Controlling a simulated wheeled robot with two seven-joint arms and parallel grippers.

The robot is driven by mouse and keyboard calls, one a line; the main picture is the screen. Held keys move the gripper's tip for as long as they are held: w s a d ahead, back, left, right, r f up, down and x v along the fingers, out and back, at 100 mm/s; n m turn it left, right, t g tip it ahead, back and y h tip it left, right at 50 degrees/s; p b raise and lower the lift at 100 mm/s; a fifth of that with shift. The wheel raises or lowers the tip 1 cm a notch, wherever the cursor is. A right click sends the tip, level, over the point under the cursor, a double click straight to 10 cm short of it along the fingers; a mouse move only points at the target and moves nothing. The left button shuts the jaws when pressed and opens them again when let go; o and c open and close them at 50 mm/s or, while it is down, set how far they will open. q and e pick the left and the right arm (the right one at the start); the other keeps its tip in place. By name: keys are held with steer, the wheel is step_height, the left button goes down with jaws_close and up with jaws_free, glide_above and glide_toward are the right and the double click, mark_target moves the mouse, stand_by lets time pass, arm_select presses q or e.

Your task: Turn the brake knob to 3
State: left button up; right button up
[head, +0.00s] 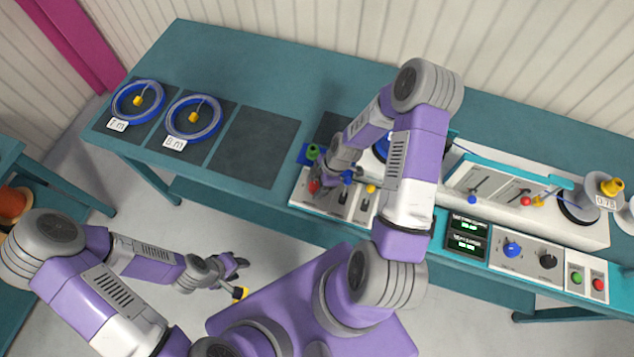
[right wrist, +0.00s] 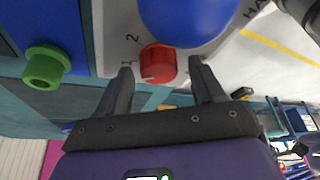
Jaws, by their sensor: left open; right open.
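A red knob (right wrist: 158,64) with the numbers 1 and 2 printed beside it sits on a white panel (right wrist: 112,25); this appears to be the brake knob. A small pale mark shows on its side nearest my gripper. No 3 is visible, and I cannot read the exact setting. In the head view the red knob (head: 314,187) is at the left end of the panel. My right gripper (right wrist: 161,67) is open, its fingertips on either side of the knob, with gaps showing. My left gripper (head: 241,276) is open and empty, away from the table.
A large blue ball-shaped handle (right wrist: 188,15) is close beside the red knob. A green knob (right wrist: 46,67) stands on a blue block to its left. Two blue reels (head: 138,102) (head: 194,118) lie at the table's left. A bare dark mat (head: 255,147) is clear.

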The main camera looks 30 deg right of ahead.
steer(key=c, duration=1.1)
steer(key=shift+o, duration=0.2)
